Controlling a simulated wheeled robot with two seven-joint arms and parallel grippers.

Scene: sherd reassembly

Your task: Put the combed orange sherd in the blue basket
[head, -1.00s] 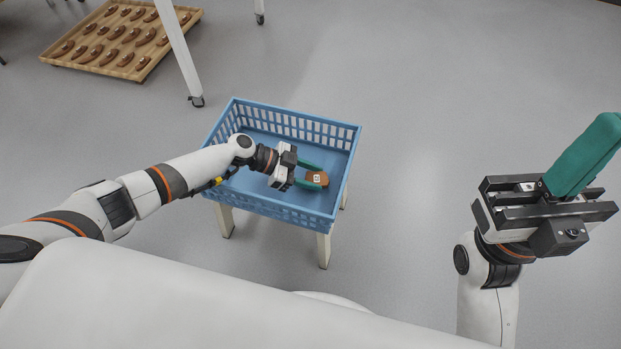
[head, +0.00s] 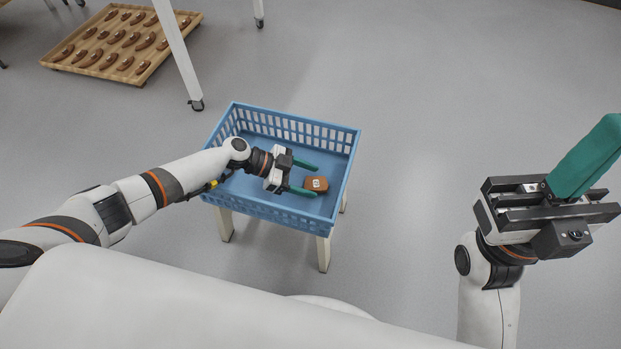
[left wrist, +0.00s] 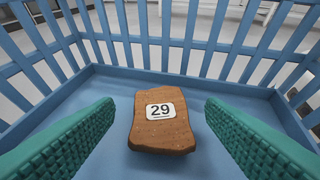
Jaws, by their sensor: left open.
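The combed orange sherd (head: 316,184) lies on the floor of the blue basket (head: 290,210), toward its right side. In the left wrist view, the sherd (left wrist: 160,135) is an orange-brown piece with a white label reading 29. No combing can be made out on it. My left gripper (head: 315,180) is inside the basket with its green fingers spread, one on each side of the sherd. The left wrist view shows a gap between each finger and the sherd. My right gripper (head: 602,135) is off to the right, away from the basket, with its green fingers together and nothing visible between them.
The basket stands on a low stand with pale legs (head: 324,252). A wooden tray (head: 130,75) with several brown sherds lies at the upper left, near a white table leg (head: 178,50). Grey floor is clear between the basket and my right arm.

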